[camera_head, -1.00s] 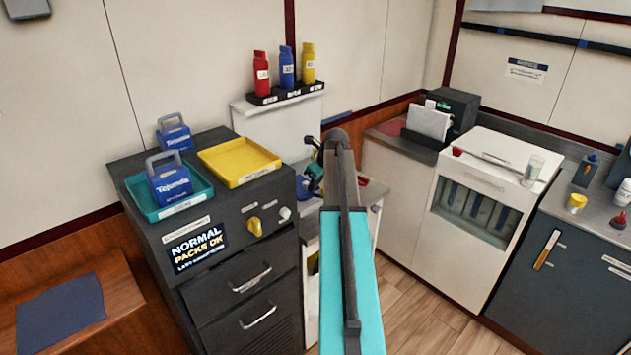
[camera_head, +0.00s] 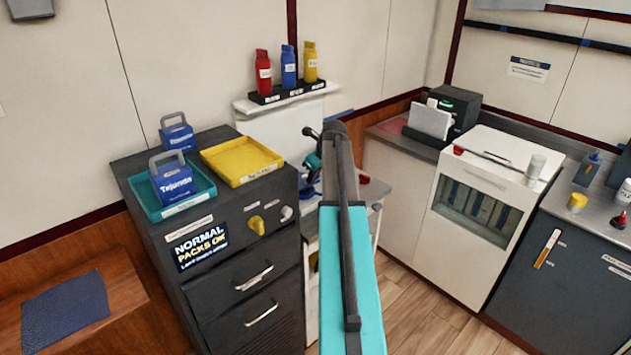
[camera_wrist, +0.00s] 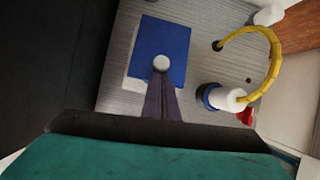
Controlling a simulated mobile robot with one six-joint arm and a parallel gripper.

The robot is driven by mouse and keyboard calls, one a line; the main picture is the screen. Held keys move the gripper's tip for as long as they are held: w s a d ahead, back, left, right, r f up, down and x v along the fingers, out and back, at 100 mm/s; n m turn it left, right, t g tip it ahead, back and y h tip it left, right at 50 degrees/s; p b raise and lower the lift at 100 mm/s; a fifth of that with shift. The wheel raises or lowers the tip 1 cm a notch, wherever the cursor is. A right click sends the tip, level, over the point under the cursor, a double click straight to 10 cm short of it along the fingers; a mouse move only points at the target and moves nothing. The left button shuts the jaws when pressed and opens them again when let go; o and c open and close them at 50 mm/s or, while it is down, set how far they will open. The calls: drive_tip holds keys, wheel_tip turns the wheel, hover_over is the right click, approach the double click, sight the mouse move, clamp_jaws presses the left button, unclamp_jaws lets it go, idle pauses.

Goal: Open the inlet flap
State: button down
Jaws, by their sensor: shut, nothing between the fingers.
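In the wrist view, a blue square plate (camera_wrist: 148,45) lies on a grey streaked surface, with a paler edge showing along its lower left. It looks like the inlet flap, but I see no label on it. A round white knob (camera_wrist: 161,63) shows over its lower right part. My gripper (camera_wrist: 162,80) is shut and empty, its dark fingers reaching up the picture to just below the knob. I cannot tell whether they touch it. In the head view, my arm hides most of the work spot.
A yellow hose (camera_wrist: 272,65) arches at the right, by a white cylinder with a blue collar (camera_wrist: 228,99) and a small red part (camera_wrist: 246,117). In the head view, a dark cabinet (camera_head: 225,285) stands left and a white unit (camera_head: 480,215) right. Floor (camera_head: 430,315) shows between.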

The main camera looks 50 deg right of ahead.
drive_tip(key=w+r+p, duration=0.1)
drive_tip(key=w+r, duration=0.1)
drive_tip(key=w, duration=0.1)
drive_tip(key=w+r, duration=0.3)
drive_tip(key=shift+d+p, duration=0.15)
drive_tip(key=shift+p, duration=0.25)
drive_tip(key=w, duration=0.8)
drive_tip(key=shift+w+d+r, duration=0.15)
drive_tip(key=shift+w+d, duration=0.05)
drive_tip(key=shift+w, duration=0.2)
drive_tip(key=shift+s, duration=0.1)
wheel_tip(320, 180, up, 14)
drive_tip(key=b, duration=0.4)
hover_over(301, 180)
drive_tip(key=w, duration=0.3)
drive_tip(key=shift+s+a+f, duration=0.2)
drive_tip(key=shift+s+a, duration=0.05)
